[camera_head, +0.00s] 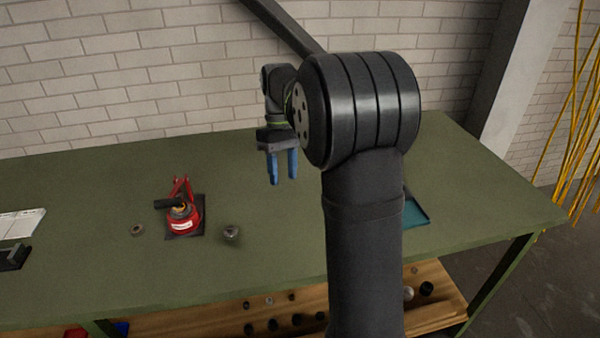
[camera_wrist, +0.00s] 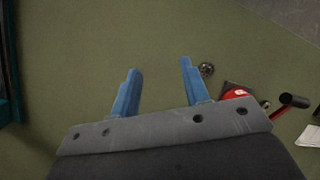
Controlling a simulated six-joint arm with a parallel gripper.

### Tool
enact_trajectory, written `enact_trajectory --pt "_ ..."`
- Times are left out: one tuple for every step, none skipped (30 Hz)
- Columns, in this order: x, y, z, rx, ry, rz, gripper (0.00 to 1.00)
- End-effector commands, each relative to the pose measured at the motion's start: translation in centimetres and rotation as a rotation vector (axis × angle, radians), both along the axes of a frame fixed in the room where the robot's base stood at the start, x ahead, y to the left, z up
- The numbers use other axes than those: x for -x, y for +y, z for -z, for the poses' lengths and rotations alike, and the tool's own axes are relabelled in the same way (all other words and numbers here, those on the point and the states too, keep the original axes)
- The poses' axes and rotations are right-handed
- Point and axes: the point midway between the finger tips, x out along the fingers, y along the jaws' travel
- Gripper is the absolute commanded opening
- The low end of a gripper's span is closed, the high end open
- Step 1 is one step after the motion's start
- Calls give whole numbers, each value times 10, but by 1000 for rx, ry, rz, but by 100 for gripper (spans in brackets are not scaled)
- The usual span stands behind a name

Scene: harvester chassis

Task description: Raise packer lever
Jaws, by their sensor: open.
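The packer is a small red device (camera_head: 182,220) with a white label, standing on a dark base plate on the green table, left of centre in the head view. Its lever (camera_head: 167,204) looks like a dark handle pointing left, beside an upright red frame; its exact angle is hard to tell. In the wrist view the red device (camera_wrist: 236,94) is partly hidden behind my gripper mount, with the dark handle (camera_wrist: 293,101) to its right. My gripper (camera_head: 281,168) has blue fingers, open and empty, above the table to the right of the packer. Its fingers also show in the wrist view (camera_wrist: 157,80).
A small metal part (camera_head: 231,232) lies right of the packer and a ring-like part (camera_head: 137,230) lies left. A teal tray (camera_head: 415,212) is at the right, partly behind my arm. A white item (camera_head: 20,223) is at the far left.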

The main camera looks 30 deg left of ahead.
Motion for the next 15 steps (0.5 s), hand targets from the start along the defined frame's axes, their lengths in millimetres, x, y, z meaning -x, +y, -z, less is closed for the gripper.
enact_trajectory --pt "-5 -9 0 0 -3 24 42" --pt "-7 -13 1 1 -6 36 42" --pt "-9 -18 2 2 -8 51 42" --pt "-11 -21 2 2 -10 61 42" --pt "-12 -24 3 3 -12 71 42" --pt "-13 -28 3 3 -13 81 42" --pt "-14 -30 3 4 -14 88 42" --pt "-15 -32 4 4 -15 93 42" --pt "-16 -34 4 4 -16 100 42" --pt "-16 -35 4 4 -17 103 42" --pt "-17 -36 4 5 -18 106 42" --pt "-17 -37 4 4 -18 108 42" --pt "-17 -37 5 5 -18 109 42" --pt "-17 -37 5 5 -18 110 42" --pt "-18 -37 5 5 -19 110 42"
